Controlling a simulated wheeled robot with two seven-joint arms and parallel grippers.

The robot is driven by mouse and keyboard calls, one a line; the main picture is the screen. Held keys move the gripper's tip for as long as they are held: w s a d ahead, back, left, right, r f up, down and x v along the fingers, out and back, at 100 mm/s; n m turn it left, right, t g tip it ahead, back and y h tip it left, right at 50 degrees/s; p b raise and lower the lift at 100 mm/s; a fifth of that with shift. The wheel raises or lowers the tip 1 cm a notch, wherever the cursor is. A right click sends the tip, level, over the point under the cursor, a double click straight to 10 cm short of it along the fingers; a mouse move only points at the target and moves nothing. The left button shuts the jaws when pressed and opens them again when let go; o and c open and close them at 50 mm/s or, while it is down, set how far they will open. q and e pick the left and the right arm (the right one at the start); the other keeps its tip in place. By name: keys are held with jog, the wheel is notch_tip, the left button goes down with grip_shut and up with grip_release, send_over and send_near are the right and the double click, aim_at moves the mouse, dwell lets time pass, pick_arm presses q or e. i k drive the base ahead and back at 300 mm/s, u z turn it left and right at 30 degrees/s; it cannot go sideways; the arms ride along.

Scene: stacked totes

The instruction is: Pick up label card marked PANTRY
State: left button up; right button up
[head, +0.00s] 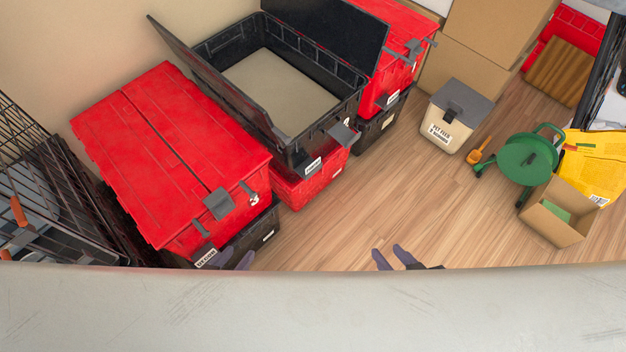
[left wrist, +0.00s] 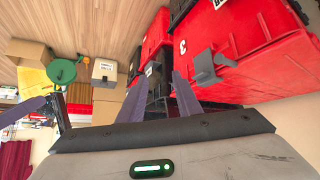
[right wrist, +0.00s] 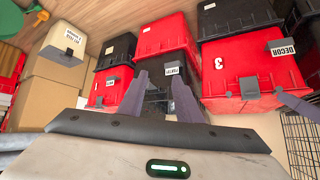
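A white label card that appears to read PANTRY (right wrist: 172,71) is on the front of the open black tote (right wrist: 160,84) in the right wrist view. In the head view the card (head: 312,167) shows small on that tote's front, its print too small to read. The tote (head: 298,148) stands on a red tote. My left gripper (head: 236,259) is open and empty, low in front of the large red tote at the left. My right gripper (head: 392,257) is open and empty over the floor, in front of and apart from the card. Its fingers (right wrist: 158,76) also show in the right wrist view.
The large red tote (head: 165,150) carries a DECOR label (right wrist: 283,50). Another red tote (head: 395,60) stands behind. A beige bin (head: 447,115), green reel (head: 527,158) and small open carton (head: 553,220) are at the right. A wire crate (head: 50,190) is at the left. The middle floor is clear.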

aim_at(312, 166)
jog(key=u, duration=0.1)
jog(key=k, duration=0.3)
jog(key=z, duration=1.05)
jog(key=i, duration=0.65)
jog(key=u, duration=1.8)
